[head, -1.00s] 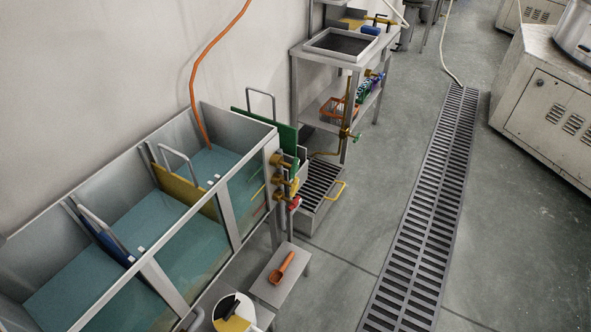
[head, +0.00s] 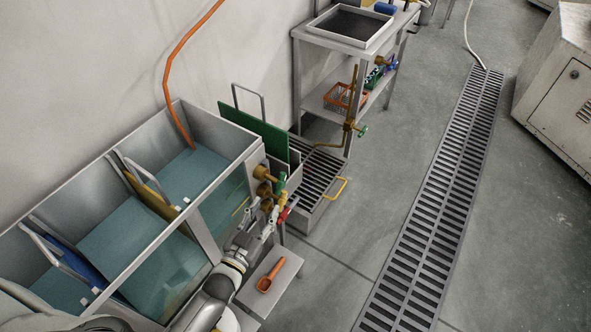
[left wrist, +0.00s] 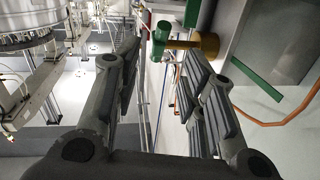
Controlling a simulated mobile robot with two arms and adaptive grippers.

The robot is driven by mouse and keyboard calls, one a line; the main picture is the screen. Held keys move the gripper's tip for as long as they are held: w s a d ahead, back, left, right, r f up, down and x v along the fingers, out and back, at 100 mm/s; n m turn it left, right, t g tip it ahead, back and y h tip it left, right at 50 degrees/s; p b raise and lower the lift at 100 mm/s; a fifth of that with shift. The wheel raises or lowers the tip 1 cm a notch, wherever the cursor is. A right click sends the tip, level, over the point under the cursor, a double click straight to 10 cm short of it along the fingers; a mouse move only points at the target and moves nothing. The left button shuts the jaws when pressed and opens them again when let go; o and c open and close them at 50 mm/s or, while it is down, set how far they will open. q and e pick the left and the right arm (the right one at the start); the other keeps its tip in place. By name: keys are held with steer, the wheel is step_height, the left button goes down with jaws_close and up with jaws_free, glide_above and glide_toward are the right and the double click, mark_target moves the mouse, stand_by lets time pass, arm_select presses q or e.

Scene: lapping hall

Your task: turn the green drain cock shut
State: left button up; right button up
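The green drain cock (head: 281,184) is the top one on the brass fittings at the tank's right end. Its green handle and brass body also show in the left wrist view (left wrist: 160,40), just beyond my fingertips. My left gripper (head: 270,216) is below and in front of it, close to the red-handled cock (head: 289,207). In the left wrist view my two fingers stand wide apart with nothing between them (left wrist: 160,75). I see no contact with the green handle. The yellow cock is largely hidden by my gripper. My right gripper is in neither view.
The tank (head: 206,232) stands left of my gripper. A small bench (head: 284,272) with an orange scoop (head: 270,276) is below. A slatted metal box (head: 318,200) with a yellow handle lies beyond. Another green handle (head: 362,131) is on a shelf-side pipe.

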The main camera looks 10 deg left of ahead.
mark_target(279, 186)
arm_select(q)
steer(key=w, duration=0.3)
steer(key=shift+w+d+r, duration=0.35)
steer(key=shift+w+r, duration=0.05)
steer(key=w, duration=0.3)
steer(key=w+d, duration=0.1)
steer(key=w, duration=0.1)
steer(key=shift+w+f, duration=0.1)
steer(key=shift+f, duration=0.05)
steer(key=shift+w, duration=0.6)
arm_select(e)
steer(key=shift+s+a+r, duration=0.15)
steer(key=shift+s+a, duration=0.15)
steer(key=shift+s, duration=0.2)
arm_select(q)
steer(key=shift+c, duration=0.2)
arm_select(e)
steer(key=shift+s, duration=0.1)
arm_select(q)
steer(key=shift+c, duration=1.3)
jaws_close()
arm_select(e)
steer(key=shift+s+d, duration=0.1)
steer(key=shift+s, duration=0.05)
